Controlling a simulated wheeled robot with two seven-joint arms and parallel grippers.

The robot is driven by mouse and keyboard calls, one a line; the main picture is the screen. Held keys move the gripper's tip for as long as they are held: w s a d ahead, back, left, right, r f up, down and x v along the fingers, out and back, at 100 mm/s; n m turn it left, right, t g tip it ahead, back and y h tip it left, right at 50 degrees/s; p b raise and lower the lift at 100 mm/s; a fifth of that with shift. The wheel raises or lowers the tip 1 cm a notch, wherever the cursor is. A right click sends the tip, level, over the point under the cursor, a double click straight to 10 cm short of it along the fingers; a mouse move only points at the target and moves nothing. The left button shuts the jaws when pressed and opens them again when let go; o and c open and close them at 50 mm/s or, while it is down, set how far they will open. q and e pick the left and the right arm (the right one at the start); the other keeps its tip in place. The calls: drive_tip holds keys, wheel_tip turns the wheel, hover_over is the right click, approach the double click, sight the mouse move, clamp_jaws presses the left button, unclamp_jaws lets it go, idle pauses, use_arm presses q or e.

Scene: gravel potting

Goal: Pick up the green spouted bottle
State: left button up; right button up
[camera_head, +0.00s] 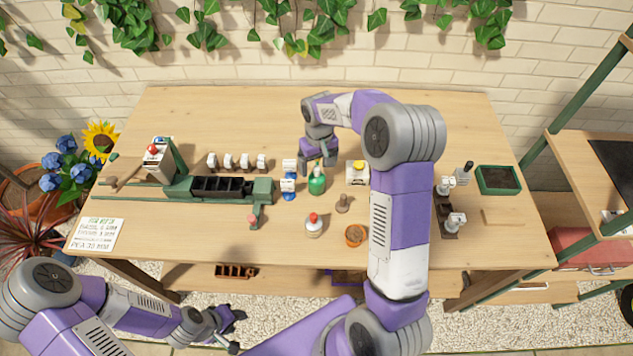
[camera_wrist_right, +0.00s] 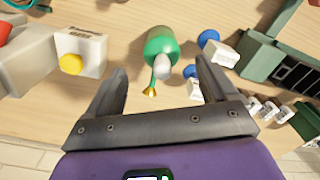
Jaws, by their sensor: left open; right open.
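The green spouted bottle (camera_head: 317,183) stands upright near the middle of the wooden table. My right gripper (camera_head: 318,164) is just behind and above it in the head view. In the right wrist view the bottle (camera_wrist_right: 161,45) shows between and beyond the two fingers, with a grey top and a thin spout with a yellow tip. My right gripper (camera_wrist_right: 158,85) is open there, with nothing between its fingers. My left gripper (camera_head: 232,328) is low at the front left, off the table's front edge, open and empty.
Blue-and-white items (camera_head: 288,183) stand close left of the bottle. A white device with a yellow button (camera_head: 357,172) stands to its right. The back of the table is clear.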

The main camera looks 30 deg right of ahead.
drive_tip(key=f, duration=0.4)
drive_tip(key=shift+w+a+f+b, duration=0.1)
drive_tip(key=shift+w+f+b, duration=0.15)
drive_tip(key=shift+b, duration=0.15)
clamp_jaws()
